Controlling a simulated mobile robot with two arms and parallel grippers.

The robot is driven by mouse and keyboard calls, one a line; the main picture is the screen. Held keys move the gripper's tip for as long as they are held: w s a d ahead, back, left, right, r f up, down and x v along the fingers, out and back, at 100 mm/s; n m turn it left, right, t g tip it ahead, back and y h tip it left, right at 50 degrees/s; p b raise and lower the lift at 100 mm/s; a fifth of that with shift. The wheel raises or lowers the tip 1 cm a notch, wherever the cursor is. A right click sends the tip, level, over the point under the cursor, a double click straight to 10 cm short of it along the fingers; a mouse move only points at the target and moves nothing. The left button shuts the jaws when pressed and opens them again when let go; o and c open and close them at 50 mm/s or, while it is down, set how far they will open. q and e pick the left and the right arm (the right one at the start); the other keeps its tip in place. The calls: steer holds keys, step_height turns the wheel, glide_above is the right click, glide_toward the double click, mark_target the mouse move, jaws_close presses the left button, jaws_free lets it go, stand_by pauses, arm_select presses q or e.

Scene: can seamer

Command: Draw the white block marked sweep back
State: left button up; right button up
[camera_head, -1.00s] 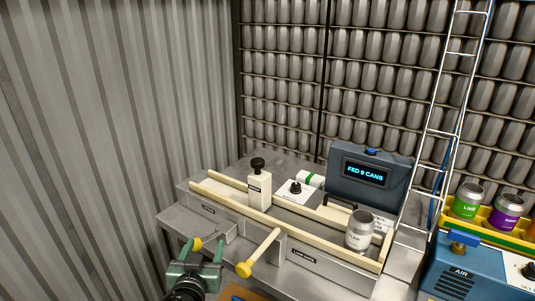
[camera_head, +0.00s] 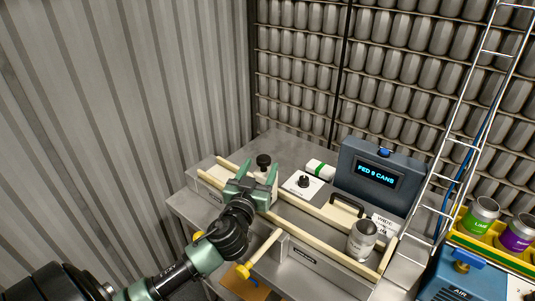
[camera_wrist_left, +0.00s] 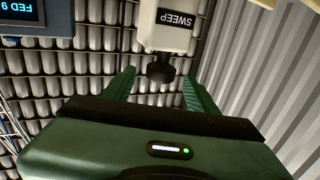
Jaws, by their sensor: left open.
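The white block marked SWEEP (camera_wrist_left: 172,28) shows at the top of the left wrist view, with its black knob (camera_wrist_left: 160,70) toward me. In the head view the knob (camera_head: 263,161) stands above the left end of the railed track, and the block is mostly hidden behind my gripper. My left gripper (camera_head: 259,174) is open, its green fingers raised beside the block. In the wrist view the fingertips (camera_wrist_left: 160,80) lie on either side of the knob with gaps, not touching it. My right gripper is not in view.
Cream rails (camera_head: 320,232) run along the machine; a silver can (camera_head: 362,240) stands at their right end. A yellow-ended lever (camera_head: 262,254) sticks out in front. A screen box (camera_head: 377,178) reads FED 9 CANS. A white dial panel (camera_head: 302,185) lies behind the track.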

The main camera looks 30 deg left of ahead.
mark_target(261, 164)
arm_select(q)
steer(key=p+x, duration=0.1)
steer(key=x, duration=0.2)
steer(key=shift+w+a+r, duration=0.1)
steer(key=shift+a+r, duration=0.05)
steer(key=shift+w+a+f, duration=0.1)
steer(key=shift+w+f, duration=0.1)
steer(key=shift+w, duration=0.25)
steer(key=shift+s, duration=0.1)
steer(key=shift+r, duration=0.1)
steer(key=shift+c, duration=1.4)
jaws_close()
